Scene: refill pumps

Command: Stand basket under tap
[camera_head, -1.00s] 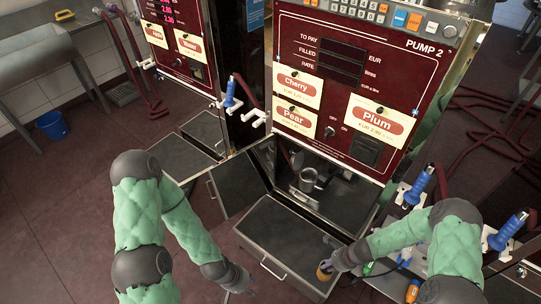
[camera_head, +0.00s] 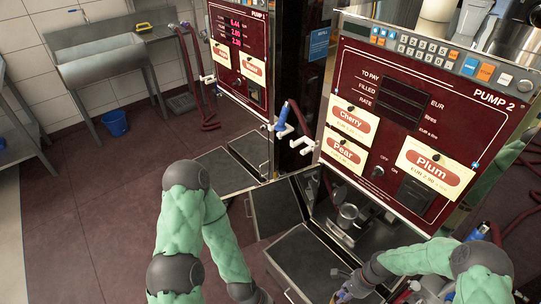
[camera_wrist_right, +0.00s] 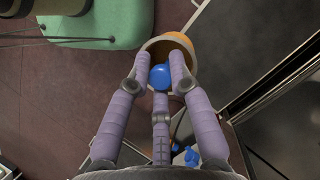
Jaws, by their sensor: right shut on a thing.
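My right gripper (camera_head: 347,293) is low in the head view, in front of the open pump drawer. A metal cup (camera_head: 347,214) stands in the lower bay of Pump 2 (camera_head: 420,130). I cannot clearly make out the tap or identify a basket. My left gripper (camera_head: 252,294) hangs low, partly cut off by the bottom edge, its fingers unclear.
An open grey drawer (camera_head: 300,258) juts from under Pump 2, beside an open door panel (camera_head: 275,207). A blue nozzle (camera_head: 281,117) hangs between the pumps. A blue bucket (camera_head: 115,123) stands far left.

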